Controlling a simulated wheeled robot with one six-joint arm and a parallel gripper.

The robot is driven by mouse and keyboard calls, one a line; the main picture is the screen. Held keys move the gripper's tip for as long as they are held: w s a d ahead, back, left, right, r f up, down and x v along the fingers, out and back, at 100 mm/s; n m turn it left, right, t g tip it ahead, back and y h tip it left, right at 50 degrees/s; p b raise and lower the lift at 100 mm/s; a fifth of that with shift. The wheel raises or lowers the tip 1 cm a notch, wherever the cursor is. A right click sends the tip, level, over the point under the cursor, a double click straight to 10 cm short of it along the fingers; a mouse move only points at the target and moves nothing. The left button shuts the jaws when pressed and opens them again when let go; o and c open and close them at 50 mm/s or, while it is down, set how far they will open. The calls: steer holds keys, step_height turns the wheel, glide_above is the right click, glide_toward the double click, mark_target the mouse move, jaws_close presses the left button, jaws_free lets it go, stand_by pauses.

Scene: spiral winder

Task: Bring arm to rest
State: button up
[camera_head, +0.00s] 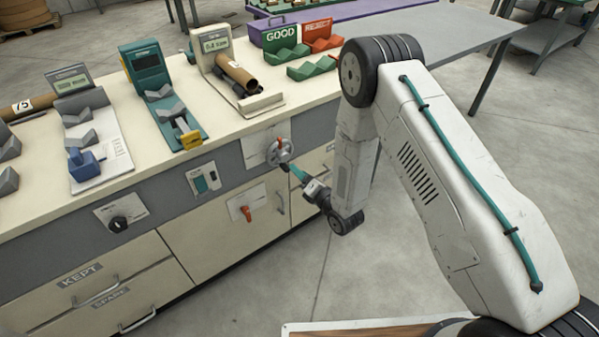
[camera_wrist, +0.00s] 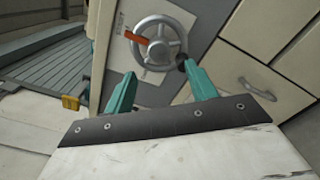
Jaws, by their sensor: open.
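My arm reaches down from the right in the head view, with its wrist bent low in front of the bench. My gripper (camera_head: 291,171) points at the bench front, close to a small handwheel (camera_head: 279,151) with a red-orange mark. In the wrist view my gripper (camera_wrist: 162,88) shows two teal fingers spread apart with nothing between them. The handwheel (camera_wrist: 160,41) lies beyond the fingertips, and its dark knob is close to the right fingertip. I cannot tell whether they touch.
The bench (camera_head: 180,215) carries several stations, including a cardboard tube (camera_head: 237,75) on a white scale. Green GOOD (camera_head: 282,38) and red REJECT (camera_head: 318,35) holders stand at the back. A red lever (camera_head: 246,212) and drawers are on the front. Open floor lies before the bench.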

stand_by(0.3)
steer(key=s+d+f+m+g+h, duration=0.55)
steer(key=f+m+g, duration=0.25)
steer(key=m, duration=0.3)
steer(key=s+d+r+m+g+h, duration=0.2)
steer(key=s+d+r+m, duration=0.25)
steer(key=r, duration=0.35)
steer(key=s+d+r+m+g+h, duration=0.1)
steer(key=s+d+r+m+g, duration=0.3)
steer(key=r, duration=0.5)
steer(key=s+d+r+m+g+h, duration=0.1)
steer(key=s+d+r+m+h, duration=0.1)
steer(key=s+d+r+m, duration=0.55)
steer(key=s+r+m, duration=0.2)
steer(key=s+r, duration=0.6)
steer(key=s+d+r+m+t, duration=0.1)
steer(key=s+d+r+m, duration=0.1)
steer(key=s+r, duration=0.7)
step_height(320, 180, up, 4)
steer(key=shift+s+r+m, duration=0.15)
steer(key=shift+r+m, duration=0.1)
steer(key=shift+m, duration=0.35)
